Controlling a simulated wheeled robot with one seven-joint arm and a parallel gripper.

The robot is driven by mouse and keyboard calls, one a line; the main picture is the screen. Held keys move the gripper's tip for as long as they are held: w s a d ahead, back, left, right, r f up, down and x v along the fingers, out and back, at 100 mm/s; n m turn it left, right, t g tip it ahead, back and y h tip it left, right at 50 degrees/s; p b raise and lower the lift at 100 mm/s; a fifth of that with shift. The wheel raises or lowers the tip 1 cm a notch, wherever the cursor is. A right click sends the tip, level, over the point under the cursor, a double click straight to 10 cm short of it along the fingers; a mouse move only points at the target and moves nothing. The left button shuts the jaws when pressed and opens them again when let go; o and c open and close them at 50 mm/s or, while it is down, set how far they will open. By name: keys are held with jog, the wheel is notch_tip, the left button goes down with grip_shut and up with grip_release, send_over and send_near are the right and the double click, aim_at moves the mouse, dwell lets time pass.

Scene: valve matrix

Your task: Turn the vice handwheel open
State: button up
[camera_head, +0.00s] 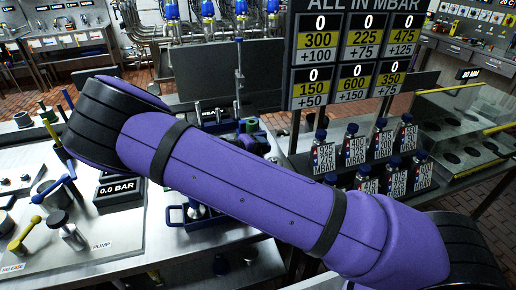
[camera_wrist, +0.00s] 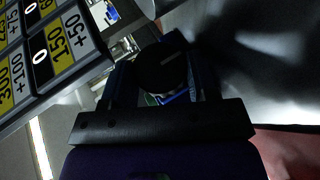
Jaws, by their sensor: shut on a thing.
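My gripper (camera_wrist: 161,84) shows in the wrist view as a dark body with one finger on each side. It is shut on a dark round wheel with a pale mark on its face, which looks like the vice handwheel (camera_wrist: 160,66). The picture is too dark to show the finger contact clearly. In the head view my purple arm crosses the middle and hides my gripper. A blue frame, perhaps part of the vice (camera_head: 190,215), shows below the arm on the bench; I cannot tell how the wheel connects to it.
A pressure sign board (camera_head: 354,60) stands behind the arm at the right. Several labelled bottles (camera_head: 358,150) stand below it. A 0.0 BAR display (camera_head: 117,188), a yellow-handled lever (camera_head: 25,235) and a pump lever (camera_head: 62,222) are on the left bench.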

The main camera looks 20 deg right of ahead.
dwell(0.4)
jog(key=o, duration=0.9)
jog(key=shift+s, duration=0.1)
jog(key=shift+o, duration=0.2)
jog(key=shift+f, duration=0.1)
